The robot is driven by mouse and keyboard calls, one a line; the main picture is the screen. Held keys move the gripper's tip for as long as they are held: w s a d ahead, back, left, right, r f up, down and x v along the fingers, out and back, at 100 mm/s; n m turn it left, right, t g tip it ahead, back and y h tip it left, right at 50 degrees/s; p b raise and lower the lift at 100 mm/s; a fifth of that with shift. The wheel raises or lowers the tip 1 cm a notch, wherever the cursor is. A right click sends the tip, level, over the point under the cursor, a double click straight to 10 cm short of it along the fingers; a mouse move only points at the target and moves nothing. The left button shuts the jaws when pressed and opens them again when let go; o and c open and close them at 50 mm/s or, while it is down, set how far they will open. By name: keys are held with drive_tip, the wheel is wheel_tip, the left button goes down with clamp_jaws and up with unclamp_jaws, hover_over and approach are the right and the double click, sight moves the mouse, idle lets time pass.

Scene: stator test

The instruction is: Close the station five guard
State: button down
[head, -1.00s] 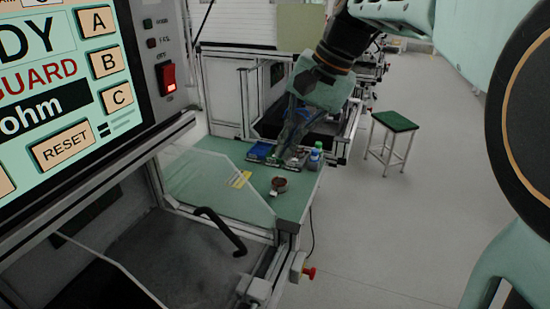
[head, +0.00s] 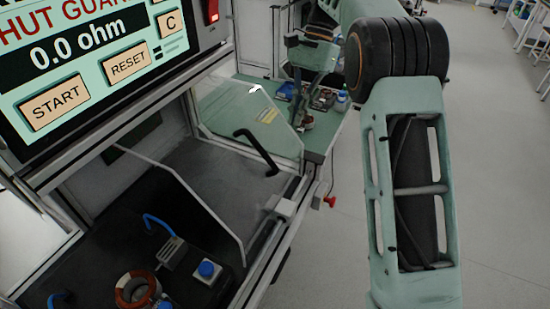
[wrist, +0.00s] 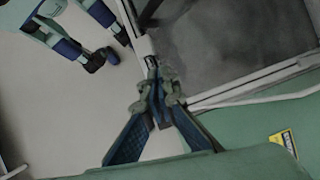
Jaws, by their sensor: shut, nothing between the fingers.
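The guard (head: 228,112) at the station in front of me has clear panels with pale edges and a black bent handle (head: 258,150). The station's dark interior shows beneath the screen; I cannot tell the guard's exact angle. My gripper (head: 299,118) is beyond the handle, above the green bench, with its fingers pointing down. In the wrist view my gripper (wrist: 159,88) has its fingertips together and nothing between them, near a metal frame rail. The screen (head: 90,60) reads "HUT GUAR", partly cut off, and "0.0 ohm".
A copper-wound ring (head: 136,289) and a blue button (head: 207,270) sit in the station. Small containers, including a blue-capped bottle (head: 342,102), stand on the green bench (head: 326,128) near my gripper. A red knob (head: 330,201) is on the frame's right side.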

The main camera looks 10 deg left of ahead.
drive_tip(key=b+x, duration=0.1)
drive_tip(key=x, duration=0.8)
drive_tip(key=shift+s+f, duration=0.25)
drive_tip(key=s, duration=0.1)
drive_tip(key=s+a+r, duration=0.1)
drive_tip(key=shift+s+a, duration=0.25)
drive_tip(key=shift+s, duration=0.1)
drive_tip(key=shift+s+a, duration=0.2)
drive_tip(key=shift+s, duration=0.15)
drive_tip(key=s+a, duration=0.4)
drive_tip(key=s, duration=0.7)
drive_tip(key=s+a, duration=0.4)
drive_tip(key=s, duration=0.7)
drive_tip(key=s+a+p, duration=0.1)
drive_tip(key=s+a, duration=0.3)
drive_tip(key=s, duration=0.7)
drive_tip(key=shift+s, duration=0.25)
